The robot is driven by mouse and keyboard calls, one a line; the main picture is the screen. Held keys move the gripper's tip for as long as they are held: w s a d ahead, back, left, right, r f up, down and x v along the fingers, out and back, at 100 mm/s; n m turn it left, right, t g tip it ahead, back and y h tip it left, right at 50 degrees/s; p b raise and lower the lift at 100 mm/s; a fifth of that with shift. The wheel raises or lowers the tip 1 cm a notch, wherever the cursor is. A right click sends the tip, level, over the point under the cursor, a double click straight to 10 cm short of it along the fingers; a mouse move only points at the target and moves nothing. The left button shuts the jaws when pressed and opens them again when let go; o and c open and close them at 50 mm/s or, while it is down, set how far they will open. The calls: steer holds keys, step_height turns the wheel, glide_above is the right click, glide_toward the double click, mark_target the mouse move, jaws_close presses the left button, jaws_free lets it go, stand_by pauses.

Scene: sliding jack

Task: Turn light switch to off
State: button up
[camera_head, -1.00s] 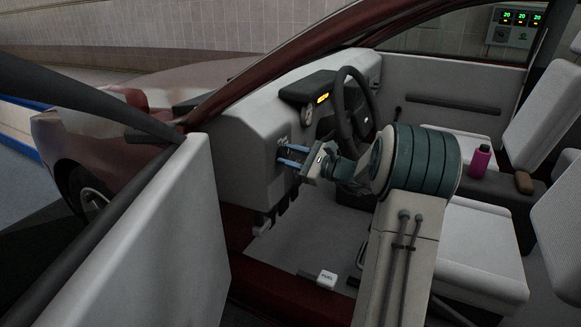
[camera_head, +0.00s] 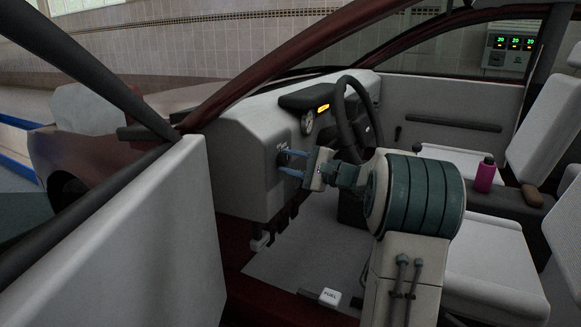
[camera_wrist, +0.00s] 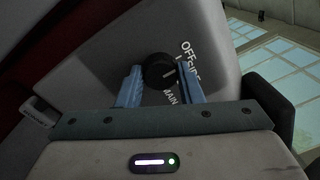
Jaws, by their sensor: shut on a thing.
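The light switch is a round black knob (camera_wrist: 158,70) on the grey dashboard panel, with the labels OFF, SIDE and MAIN printed around it in the wrist view. A light mark on the knob points to the right, toward the lettering. My gripper (camera_wrist: 160,88) has its two blue fingers on either side of the knob, shut on it. In the head view my gripper (camera_head: 291,166) reaches the left end of the dashboard, where the fingers and arm mostly hide the knob.
The open car door (camera_head: 160,235) stands at the left. The steering wheel (camera_head: 355,118) is right of my gripper. A pink bottle (camera_head: 485,176) and a brown object (camera_head: 532,195) lie between the seats. A white FUEL lever (camera_head: 330,297) is low on the floor.

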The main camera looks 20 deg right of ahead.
steer(key=shift+f, duration=0.1)
steer(key=o, duration=1)
steer(key=p+v, duration=0.3)
steer(key=v, duration=1)
steer(key=shift+s+d, duration=0.2)
steer(key=shift+s, duration=0.15)
